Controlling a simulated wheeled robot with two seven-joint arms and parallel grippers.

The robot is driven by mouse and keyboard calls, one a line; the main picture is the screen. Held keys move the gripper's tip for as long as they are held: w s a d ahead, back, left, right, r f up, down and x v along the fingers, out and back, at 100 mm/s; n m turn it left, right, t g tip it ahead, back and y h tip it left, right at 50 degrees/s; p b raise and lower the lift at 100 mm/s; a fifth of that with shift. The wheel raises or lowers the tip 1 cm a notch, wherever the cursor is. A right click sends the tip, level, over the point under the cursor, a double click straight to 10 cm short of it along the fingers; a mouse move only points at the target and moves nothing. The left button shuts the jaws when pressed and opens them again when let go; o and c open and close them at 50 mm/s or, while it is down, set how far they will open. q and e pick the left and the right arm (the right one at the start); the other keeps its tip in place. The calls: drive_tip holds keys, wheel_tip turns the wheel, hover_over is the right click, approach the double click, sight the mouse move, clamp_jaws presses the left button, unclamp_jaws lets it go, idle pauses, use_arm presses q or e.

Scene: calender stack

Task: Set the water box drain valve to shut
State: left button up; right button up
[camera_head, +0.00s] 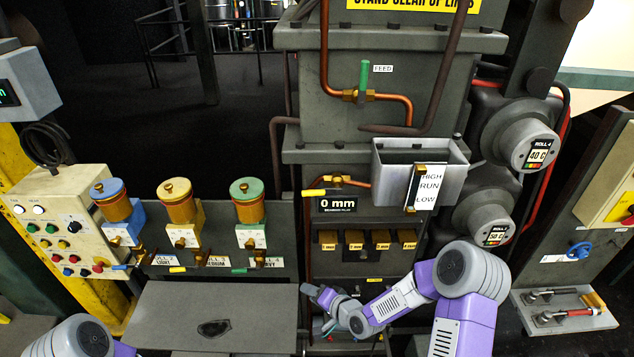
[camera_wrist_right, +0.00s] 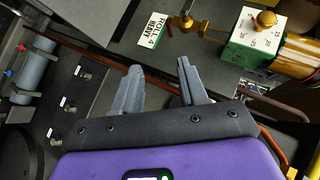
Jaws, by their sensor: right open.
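The water box (camera_head: 432,190) is a grey open-topped box with a HIGH/RUN/LOW gauge (camera_head: 426,187) on its front. A brass valve (camera_head: 337,180) with a yellow lever (camera_head: 314,192) is on a copper pipe at its left; this looks like the drain valve, though no label naming it can be read. The lever lies about level, pointing left. My right gripper (camera_head: 316,296) is below the valve, apart from it. In the right wrist view the right gripper (camera_wrist_right: 160,76) is open with nothing between its fingers. My left gripper is out of view.
A green-handled FEED valve (camera_head: 364,82) stands above the box. A 0 mm display (camera_head: 338,204) is just under the yellow lever. Brass blocks (camera_head: 354,240) line a ledge below.

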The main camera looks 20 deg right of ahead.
drive_tip(key=w+d+r+m+t+y+p, duration=0.1)
drive_tip(key=w+d+r+t, duration=0.15)
drive_tip(key=r, duration=0.55)
drive_tip(key=w+d+r+m+t+p, duration=0.1)
drive_tip(key=w+d+r+t, duration=0.15)
drive_tip(key=r, duration=0.45)
drive_tip(key=t+y+p, duration=0.1)
drive_tip(key=y, duration=0.2)
approach(312, 191)
drive_tip(key=x, duration=0.4)
drive_tip(key=p+x, duration=0.1)
drive_tip(key=x, duration=0.4)
drive_tip(key=shift+w+f, duration=0.1)
drive_tip(key=shift+f, duration=0.25)
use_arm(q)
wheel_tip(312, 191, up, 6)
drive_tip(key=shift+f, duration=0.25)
use_arm(e)
drive_tip(key=shift+w+a, duration=0.25)
drive_tip(key=shift+w, duration=0.15)
clamp_jaws()
